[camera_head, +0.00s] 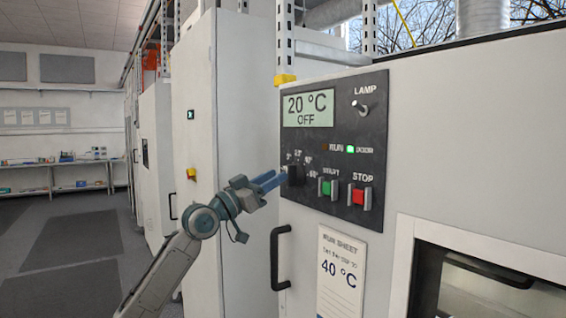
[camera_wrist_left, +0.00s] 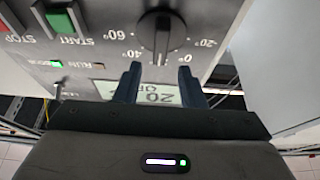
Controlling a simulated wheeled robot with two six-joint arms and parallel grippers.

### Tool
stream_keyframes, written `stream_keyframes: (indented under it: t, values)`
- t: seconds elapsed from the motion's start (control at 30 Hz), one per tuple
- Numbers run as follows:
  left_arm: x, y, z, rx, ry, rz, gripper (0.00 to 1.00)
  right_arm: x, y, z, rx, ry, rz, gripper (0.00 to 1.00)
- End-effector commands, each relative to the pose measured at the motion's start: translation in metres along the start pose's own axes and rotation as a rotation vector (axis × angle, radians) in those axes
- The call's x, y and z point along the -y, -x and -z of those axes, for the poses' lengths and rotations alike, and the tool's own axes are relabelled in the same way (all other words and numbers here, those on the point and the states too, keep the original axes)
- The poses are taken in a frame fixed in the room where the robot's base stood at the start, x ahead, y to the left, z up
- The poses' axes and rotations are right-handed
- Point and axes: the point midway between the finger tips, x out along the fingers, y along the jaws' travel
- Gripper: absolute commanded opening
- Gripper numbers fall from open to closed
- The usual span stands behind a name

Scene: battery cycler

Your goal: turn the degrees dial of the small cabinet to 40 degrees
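The small cabinet's black control panel (camera_head: 334,150) carries a dark degrees dial (camera_head: 293,175), which also shows in the left wrist view (camera_wrist_left: 161,32). There the picture is upside down, and the dial's light mark points between the 0 and 40 labels, where 20 would sit. The display (camera_head: 307,108) reads 20 °C OFF. My left gripper (camera_head: 279,180) is at the dial's left side in the head view. In the left wrist view its blue fingers (camera_wrist_left: 158,80) are open, with the dial just beyond the tips; I cannot tell whether they touch it.
A green START button (camera_head: 326,188) and red STOP button (camera_head: 361,196) sit right of the dial. A LAMP switch (camera_head: 362,107) is above. A black door handle (camera_head: 281,257) and a run sheet (camera_head: 340,274) reading 40 °C are below. The floor at left is clear.

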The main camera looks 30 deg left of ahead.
Motion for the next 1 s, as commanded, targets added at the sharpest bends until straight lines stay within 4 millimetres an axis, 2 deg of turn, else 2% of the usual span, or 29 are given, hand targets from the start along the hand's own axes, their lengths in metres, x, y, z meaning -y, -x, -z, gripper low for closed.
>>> stream_keyframes:
  t: [0.03,0.1,0.3,0.67,0.7,0.87,0.9,1.0]
  values:
    - [-0.001,-0.009,0.004,-0.001,0.005,-0.001,0.36,-0.001,0.009,0.001,0.0,0.0,0.0,0.32]
    - [-0.001,-0.017,0.004,-0.002,0.005,-0.002,0.36,-0.002,0.015,0.002,0.0,0.0,0.0,0.32]
    - [-0.001,-0.033,0.002,0.0,0.002,-0.001,0.36,-0.005,0.024,0.002,0.0,0.001,-0.003,0.32]
    - [0.0,-0.036,-0.001,0.001,0.0,0.0,0.36,-0.01,0.025,0.002,0.0,0.004,-0.009,0.32]
    - [0.0,-0.036,-0.001,0.001,0.0,0.0,0.34,-0.01,0.025,0.002,0.0,0.004,-0.009,0.32]
    - [0.0,-0.036,-0.001,0.001,0.0,0.0,0.03,-0.01,0.025,0.002,0.0,0.004,-0.008,0.32]
    - [0.0,-0.036,-0.001,0.001,0.0,0.0,0.0,-0.01,0.025,0.002,0.0,0.003,-0.008,0.32]
    - [0.0,-0.036,-0.001,0.001,0.0,-0.001,0.0,-0.009,0.025,0.002,0.0,0.003,-0.008,0.32]
